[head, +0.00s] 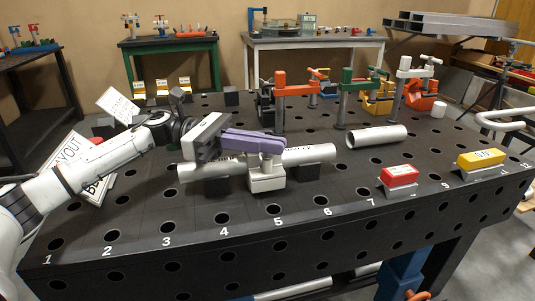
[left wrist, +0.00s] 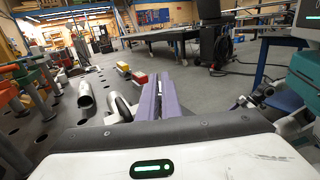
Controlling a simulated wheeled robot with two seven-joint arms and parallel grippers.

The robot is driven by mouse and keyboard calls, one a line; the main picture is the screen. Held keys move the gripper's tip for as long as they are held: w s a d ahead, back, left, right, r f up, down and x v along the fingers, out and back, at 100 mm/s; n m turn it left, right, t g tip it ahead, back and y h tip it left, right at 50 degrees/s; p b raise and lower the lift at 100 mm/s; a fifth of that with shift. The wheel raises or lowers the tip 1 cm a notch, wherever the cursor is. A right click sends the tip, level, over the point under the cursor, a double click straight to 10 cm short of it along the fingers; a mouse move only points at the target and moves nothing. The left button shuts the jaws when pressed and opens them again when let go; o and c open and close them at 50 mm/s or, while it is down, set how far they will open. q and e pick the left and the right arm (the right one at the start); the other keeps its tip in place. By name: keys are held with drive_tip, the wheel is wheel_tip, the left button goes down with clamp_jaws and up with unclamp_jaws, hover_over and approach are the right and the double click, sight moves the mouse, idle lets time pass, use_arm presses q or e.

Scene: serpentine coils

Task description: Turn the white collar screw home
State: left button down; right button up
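A white collar (head: 267,178) sits around a grey pipe (head: 312,156) near the middle of the table. My left gripper (head: 278,146) reaches in from the left. Its purple fingers lie nearly level over the pipe, with their tips just above the collar. The collar's screw is not clearly visible; the fingers cover the collar's top. In the left wrist view the two fingers (left wrist: 162,84) run close together with a narrow gap, and I cannot make out anything between them. Whether the tips touch the collar is unclear. My right gripper is not in view.
The perforated black table (head: 140,225) has numbers along its front edge. A loose pipe (head: 377,137) lies right of the collar. Orange (head: 280,92), green (head: 348,84) and white (head: 404,76) clamps stand behind. Red (head: 399,176) and yellow (head: 481,158) blocks sit front right.

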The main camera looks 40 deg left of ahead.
use_arm(q)
drive_tip(key=shift+r, duration=0.1)
idle(0.3)
drive_tip(key=c, duration=2)
unclamp_jaws()
wheel_tip(320, 180, up, 10)
drive_tip(key=shift+p, duration=0.4)
